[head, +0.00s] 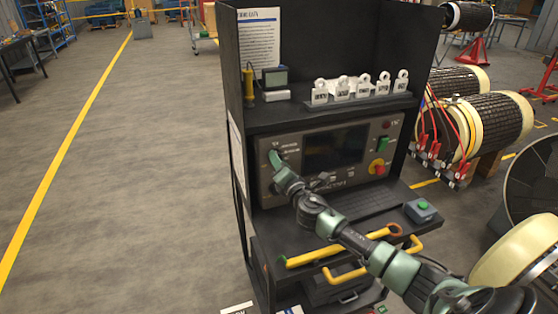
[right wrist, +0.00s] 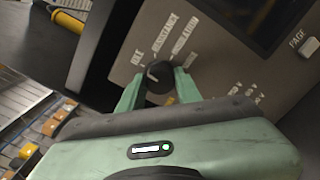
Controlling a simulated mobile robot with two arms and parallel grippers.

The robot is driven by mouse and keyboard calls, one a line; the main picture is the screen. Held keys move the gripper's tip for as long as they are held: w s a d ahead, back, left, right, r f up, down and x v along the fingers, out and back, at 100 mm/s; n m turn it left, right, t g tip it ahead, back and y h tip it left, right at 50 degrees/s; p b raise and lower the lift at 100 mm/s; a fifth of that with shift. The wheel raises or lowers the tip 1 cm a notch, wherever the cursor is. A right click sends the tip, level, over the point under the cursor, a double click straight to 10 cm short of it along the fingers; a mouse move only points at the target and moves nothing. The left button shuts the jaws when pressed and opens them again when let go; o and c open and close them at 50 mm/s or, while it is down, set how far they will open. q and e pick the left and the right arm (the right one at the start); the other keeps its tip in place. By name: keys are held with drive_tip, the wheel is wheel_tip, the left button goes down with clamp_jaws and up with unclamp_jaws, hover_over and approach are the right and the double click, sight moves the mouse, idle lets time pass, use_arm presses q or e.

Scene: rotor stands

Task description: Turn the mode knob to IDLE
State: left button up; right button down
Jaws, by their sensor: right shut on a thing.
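The mode knob (right wrist: 158,79) is a dark round knob on the grey panel (right wrist: 200,45) in the right wrist view. Printed labels fan out above it: IDLE at the left, then RESISTANCE and INSULATION. A light pointer mark on the knob leans to the upper left, roughly toward IDLE; its exact alignment is hard to tell. My right gripper (right wrist: 157,88) is shut on the knob, one green finger on each side. In the head view my right gripper (head: 275,157) reaches the left part of the console (head: 265,185) and covers the knob. My left gripper is not in view.
The console has a dark screen (head: 336,148), a green switch (head: 383,144) and a red stop button (head: 377,167). A shelf above holds several white tags (head: 342,88).

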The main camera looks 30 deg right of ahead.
drive_tip(key=shift+a+f+n, duration=0.1)
drive_tip(key=shift+f+n, duration=0.1)
drive_tip(key=shift+n, duration=0.4)
drive_tip(key=c, duration=1)
unclamp_jaws()
drive_tip(key=shift+c, duration=0.2)
drive_tip(key=shift+o, duration=0.4)
drive_tip(key=shift+r, duration=0.1)
drive_tip(key=b+v, duration=0.1)
drive_tip(key=v, duration=0.6)
drive_tip(key=shift+s, duration=0.4)
